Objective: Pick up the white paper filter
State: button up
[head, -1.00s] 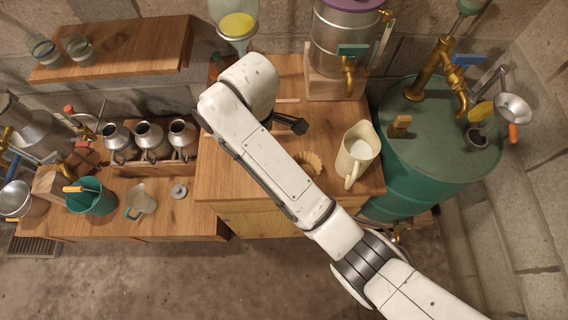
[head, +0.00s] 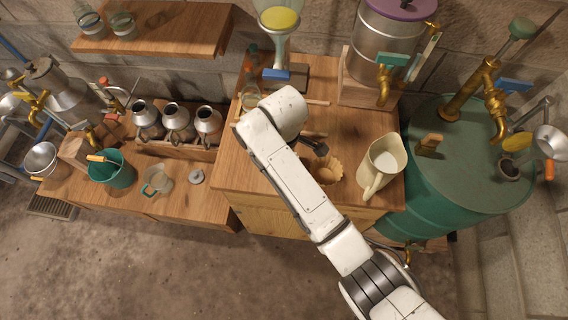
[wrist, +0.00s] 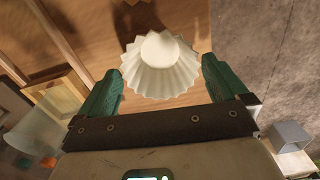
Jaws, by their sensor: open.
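The white paper filter (wrist: 160,68) shows in the wrist view as a pleated round shape with a flat, smooth middle. It sits over the wooden surface. My gripper (wrist: 161,72) is open, with one green finger to the left of the filter and one to the right. A gap shows on each side, and I cannot tell how far below the fingers the filter is. In the head view, my arm hides the gripper's fingers. A tan fluted filter (head: 331,174) shows there beside my arm; I cannot tell whether it is the same one.
A cream pitcher (head: 383,166) stands right of the tan filter on the wooden cabinet. The green drum (head: 470,160) is farther right. A metal vessel (head: 386,45) and a glass funnel with yellow liquid (head: 279,22) stand behind. Three metal cans (head: 176,122) are at left.

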jog(key=shift+f, duration=0.45)
jog(key=c, duration=0.9)
